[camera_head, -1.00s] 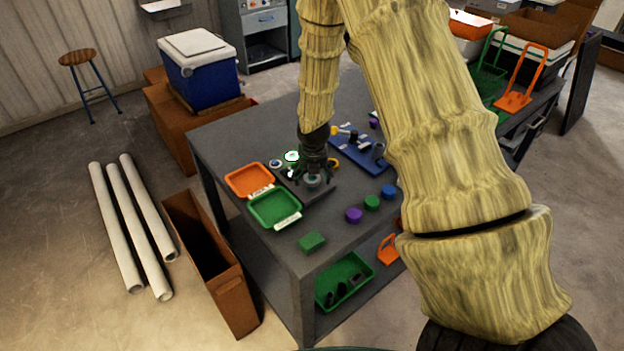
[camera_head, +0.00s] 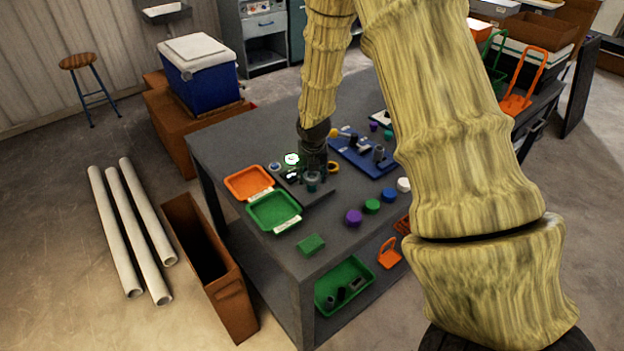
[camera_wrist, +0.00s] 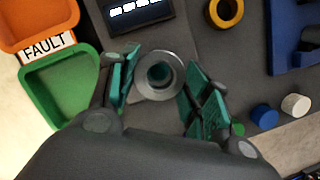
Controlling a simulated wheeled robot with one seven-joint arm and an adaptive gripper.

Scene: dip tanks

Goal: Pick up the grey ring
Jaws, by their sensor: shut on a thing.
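The grey ring (camera_wrist: 148,91) shows in the wrist view as a round flanged piece with a dark hole, between the teal finger pads. My gripper (camera_wrist: 162,78) is shut on it, with one pad on each side. In the head view my gripper (camera_head: 312,173) points down over the dark plate on the table, and the ring (camera_head: 312,187) shows only as a small grey patch below it. I cannot tell whether the ring touches the plate.
An orange tray (camera_head: 236,190) and a green tray (camera_head: 259,221) lie left of my gripper. A yellow ring (camera_wrist: 227,12) and a blue rack (camera_head: 350,157) are to the right. Purple (camera_head: 354,217), green, blue and white pieces stand near the right edge. A green block (camera_head: 311,244) sits in front.

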